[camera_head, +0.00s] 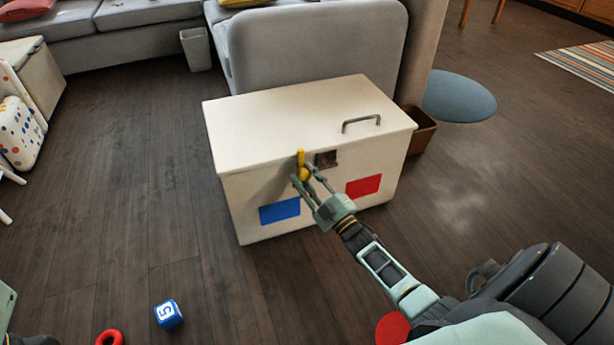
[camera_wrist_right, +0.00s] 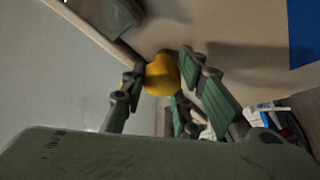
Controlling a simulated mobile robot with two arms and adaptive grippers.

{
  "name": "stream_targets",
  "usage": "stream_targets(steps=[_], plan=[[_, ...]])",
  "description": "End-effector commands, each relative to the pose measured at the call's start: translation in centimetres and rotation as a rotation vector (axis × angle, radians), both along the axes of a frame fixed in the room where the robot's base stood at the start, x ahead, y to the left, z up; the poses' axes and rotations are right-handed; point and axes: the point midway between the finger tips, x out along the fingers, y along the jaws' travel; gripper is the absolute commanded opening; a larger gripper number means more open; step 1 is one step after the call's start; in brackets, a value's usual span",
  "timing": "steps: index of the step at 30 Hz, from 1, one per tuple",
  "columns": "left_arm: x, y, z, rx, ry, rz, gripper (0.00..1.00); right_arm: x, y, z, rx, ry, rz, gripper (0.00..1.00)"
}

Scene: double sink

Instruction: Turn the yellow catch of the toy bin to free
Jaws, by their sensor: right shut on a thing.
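The toy bin (camera_head: 240,205) is a white box with a closed lid, a grey handle on top, and a blue and a red panel on its front. Its yellow catch (camera_head: 300,158) is on the front, just under the lid edge, and stands roughly upright. My right gripper (camera_head: 302,182) is at the catch with its fingers around the lower end. In the right wrist view the catch's rounded yellow end (camera_wrist_right: 162,74) sits between the fingers, which are shut on it. A small dark square plate (camera_head: 326,159) is right of the catch. My left gripper does not show.
A blue numbered cube (camera_head: 168,315) and a red ring (camera_head: 109,338) lie on the floor at lower left. A grey sofa (camera_head: 310,50) stands behind the bin, and a brown box (camera_head: 421,131) beside it. The floor left of the bin is clear.

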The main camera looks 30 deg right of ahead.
Motion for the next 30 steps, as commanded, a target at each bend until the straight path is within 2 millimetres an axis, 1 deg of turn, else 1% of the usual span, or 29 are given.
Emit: stream_targets(steps=[1, 13, 14, 18, 30], plan=[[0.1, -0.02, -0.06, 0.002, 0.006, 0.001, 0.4, -0.21, -0.71, 0.23, -0.009, -0.004, -0.01, 0.0], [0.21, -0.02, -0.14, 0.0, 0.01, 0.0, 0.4, -0.17, -0.67, 0.33, -0.015, -0.006, -0.009, 0.0], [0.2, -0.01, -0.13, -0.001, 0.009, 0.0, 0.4, -0.16, -0.67, 0.33, -0.014, -0.006, -0.009, 0.29], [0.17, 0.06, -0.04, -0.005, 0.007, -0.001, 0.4, -0.12, -0.62, 0.33, -0.013, -0.005, -0.008, 0.41], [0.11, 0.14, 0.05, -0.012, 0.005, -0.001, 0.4, -0.02, -0.31, 0.18, -0.011, -0.002, -0.004, 0.41]])
